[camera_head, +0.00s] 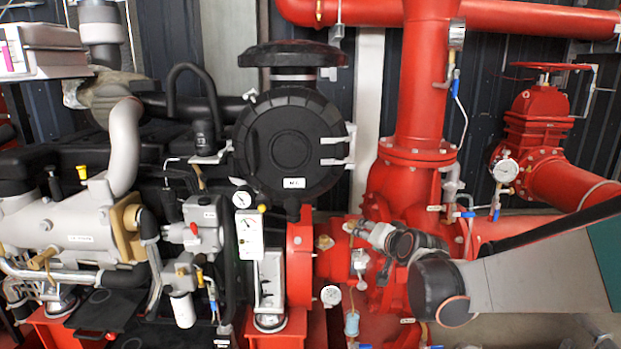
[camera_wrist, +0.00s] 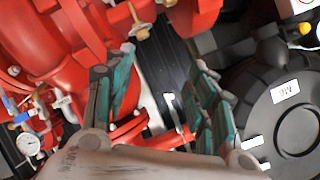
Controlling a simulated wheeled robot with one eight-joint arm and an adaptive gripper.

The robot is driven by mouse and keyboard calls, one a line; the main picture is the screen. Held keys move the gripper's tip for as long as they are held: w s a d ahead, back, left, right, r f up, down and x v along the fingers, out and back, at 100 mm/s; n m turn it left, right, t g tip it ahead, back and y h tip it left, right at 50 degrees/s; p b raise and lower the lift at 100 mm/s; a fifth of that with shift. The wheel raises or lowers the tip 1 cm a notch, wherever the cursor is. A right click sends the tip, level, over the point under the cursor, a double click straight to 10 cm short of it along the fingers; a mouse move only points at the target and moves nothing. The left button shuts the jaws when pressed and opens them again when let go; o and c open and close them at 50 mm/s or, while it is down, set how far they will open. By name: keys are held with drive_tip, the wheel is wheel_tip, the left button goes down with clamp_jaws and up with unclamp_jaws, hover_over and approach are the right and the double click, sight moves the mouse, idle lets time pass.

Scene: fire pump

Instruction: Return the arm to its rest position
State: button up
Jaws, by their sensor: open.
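My gripper (camera_wrist: 166,66) shows in the wrist view with its two teal-padded fingers spread apart and nothing between them. It points toward red pump parts on the left and a black round housing (camera_wrist: 290,125) on the right. I cannot tell whether the fingers touch anything. In the head view my arm (camera_head: 535,275) enters from the right edge and bends in front of the red pump (camera_head: 395,195). The wrist end of the arm is foreshortened there, and the gripper fingers cannot be made out.
In the head view the black housing (camera_head: 285,148) stands left of my arm. A grey engine (camera_head: 65,225) fills the left. A red valve with a handwheel (camera_head: 540,105) and a pressure gauge (camera_head: 505,170) stand at the right. Red pipes (camera_head: 365,12) run overhead.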

drive_tip(key=s+d+f+n+g+h, duration=0.1)
drive_tip(key=s+d+n+g, duration=0.1)
drive_tip(key=s, duration=1.6)
drive_tip(key=s+d+f+n+g+h, duration=0.1)
drive_tip(key=s+d+n+g, duration=0.1)
drive_tip(key=s, duration=1.6)
drive_tip(key=shift+s+d+f+n+g+h, duration=0.2)
drive_tip(key=shift+s+n+g+h, duration=0.1)
drive_tip(key=shift+n+g, duration=0.55)
